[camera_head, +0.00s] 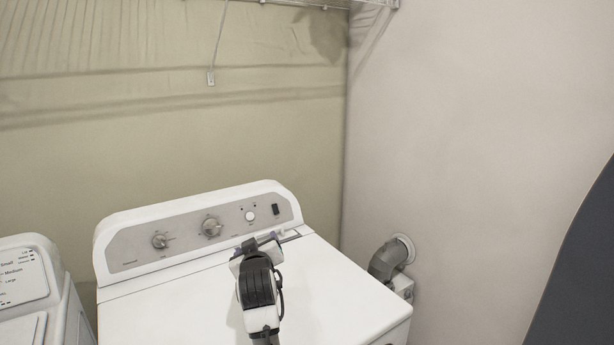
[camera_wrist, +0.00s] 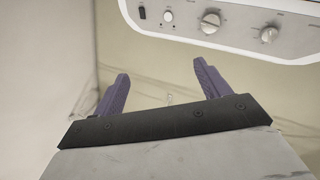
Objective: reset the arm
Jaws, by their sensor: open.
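My arm reaches over the white dryer-like machine (camera_head: 340,292) in the head view. My gripper (camera_head: 269,240) is above its top, close in front of the control panel. In the wrist view my gripper (camera_wrist: 161,68) shows two purple fingers spread wide apart. Nothing is between them. The control panel (camera_wrist: 245,22) shows upside down beyond the right finger, apart from it.
The panel (camera_head: 185,240) has knobs. A second white machine (camera_head: 28,285) stands at the left. A grey vent duct (camera_head: 388,258) joins the wall at right. A wire shelf (camera_head: 310,3) hangs above. The wall (camera_head: 480,130) at right is bare.

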